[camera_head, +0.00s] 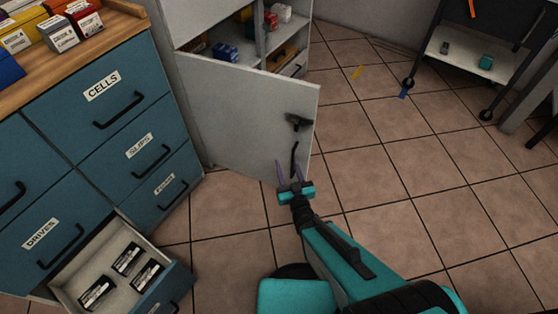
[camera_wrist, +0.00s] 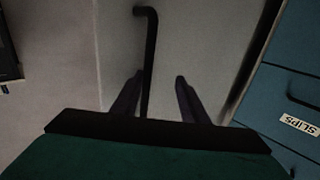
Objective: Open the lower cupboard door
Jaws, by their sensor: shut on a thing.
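The lower cupboard door (camera_head: 240,115) is a pale grey panel. It stands ajar, its right edge swung out from the cupboard (camera_head: 190,18), with the shelves showing above its top edge. In the wrist view the handle (camera_wrist: 151,50) runs down between my two fingers (camera_wrist: 156,95), closer to the left one. Its lower end is hidden by my gripper.
A blue drawer cabinet (camera_head: 60,150) stands left of the door, with its bottom drawer (camera_head: 165,290) pulled out and holding several black boxes. A dark trolley (camera_head: 450,60) stands at the back right. The tiled floor (camera_head: 400,180) right of the door is mostly clear.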

